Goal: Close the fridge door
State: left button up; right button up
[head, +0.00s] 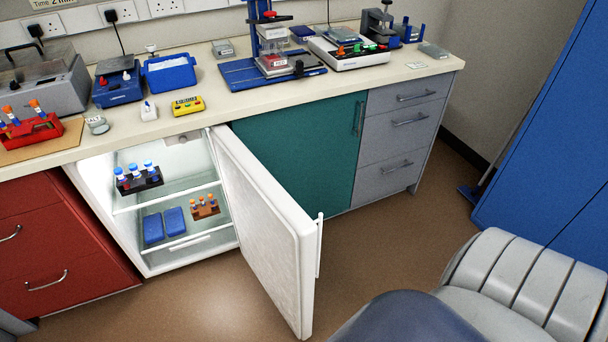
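The small white fridge (160,262) stands under the counter, between red drawers and a teal cupboard. Its door (262,225) is wide open and swung out toward the right front, hinged on the fridge's right side. A thin white handle (319,246) runs along the door's free edge. Inside, a dark rack with blue-capped tubes (138,178) sits on the upper shelf. Two blue boxes (163,225) and an orange rack (205,207) sit on the lower one. Neither gripper shows. A grey arm part of mine fills the lower right corner.
Brown floor (390,245) is clear in front of the teal cupboard (300,150) and grey drawers (403,130). Red drawers (50,250) stand left of the fridge. A blue cabinet (550,130) stands at the right. The counter (225,108) holds several lab devices.

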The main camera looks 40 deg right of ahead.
aim_at(279, 241)
jog(key=l+u, duration=0.2)
jog(key=l, duration=0.75)
jog(key=l+u, duration=0.2)
jog(key=l, duration=0.8)
jog(key=k, duration=0.05)
